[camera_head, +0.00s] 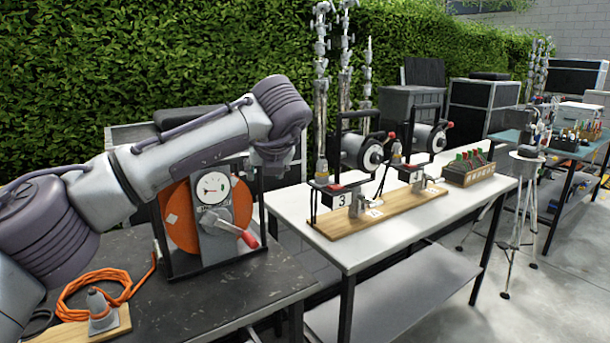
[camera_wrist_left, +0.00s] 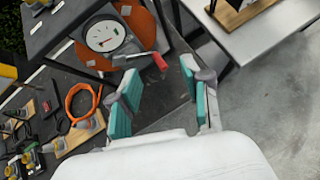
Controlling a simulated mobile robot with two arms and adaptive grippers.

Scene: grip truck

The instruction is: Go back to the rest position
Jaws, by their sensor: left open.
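My left gripper (camera_wrist_left: 162,95) shows in the left wrist view with its two teal-padded fingers apart and nothing between them. It hangs over the dark table, near its edge, with the red lever handle (camera_wrist_left: 160,62) of the dial device beyond the fingertips. In the head view my left arm comes in from the left and crosses above the dark table; its gripper cannot be made out there. The dial device (camera_head: 217,215), with an orange disc, a round gauge and a red handle, stands on the dark table (camera_head: 205,300). My right gripper is in neither view.
An orange cable (camera_head: 95,285) and a grey plug on a wooden board lie at the dark table's left. A white table (camera_head: 420,225) to the right carries two reels on a wooden base (camera_head: 375,212). A tripod (camera_head: 520,220) stands farther right. Open floor lies in front.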

